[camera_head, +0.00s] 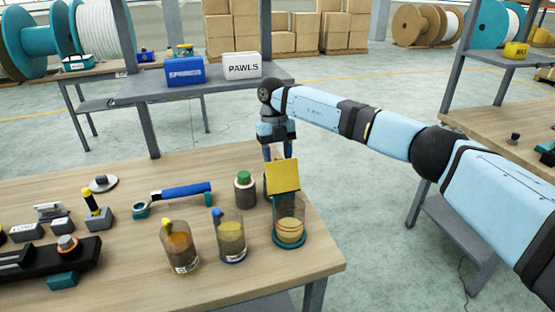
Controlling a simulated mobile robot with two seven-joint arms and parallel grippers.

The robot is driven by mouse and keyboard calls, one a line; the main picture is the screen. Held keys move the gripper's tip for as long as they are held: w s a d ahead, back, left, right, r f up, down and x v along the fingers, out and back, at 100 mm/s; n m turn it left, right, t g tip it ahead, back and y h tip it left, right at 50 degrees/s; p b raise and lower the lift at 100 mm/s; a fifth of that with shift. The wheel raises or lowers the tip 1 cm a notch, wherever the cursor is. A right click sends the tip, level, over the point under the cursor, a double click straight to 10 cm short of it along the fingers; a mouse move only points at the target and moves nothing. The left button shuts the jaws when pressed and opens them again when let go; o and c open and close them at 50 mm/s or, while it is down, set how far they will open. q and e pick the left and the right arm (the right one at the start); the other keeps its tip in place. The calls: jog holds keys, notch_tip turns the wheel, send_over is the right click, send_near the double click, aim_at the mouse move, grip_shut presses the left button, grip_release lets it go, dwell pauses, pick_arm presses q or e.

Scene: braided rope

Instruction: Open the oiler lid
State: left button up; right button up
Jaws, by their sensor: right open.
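A clear cup-like container (289,228) with a teal base and amber contents stands near the table's right edge; it appears to be the oiler. A flat yellow lid (283,177) stands raised, nearly upright, at the back of its rim, so its top looks open. My right gripper (278,151) points down just behind the lid's upper edge, with its fingers apart. The lid hides part of the fingertips, so I cannot tell if they touch it. My left gripper is not in view.
A blue-levered jar (231,241), a yellow-levered jar (181,251) and a green-capped bottle (244,190) stand left of the container. A blue-handled tool (181,191) lies farther left. Blue and white bins (241,66) sit on a raised shelf behind. The table's front middle is clear.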

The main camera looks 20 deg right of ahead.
jog(key=v, duration=1.2)
jog(key=shift+a+b, duration=0.15)
jog(key=shift+b, duration=0.3)
jog(key=shift+w, duration=0.1)
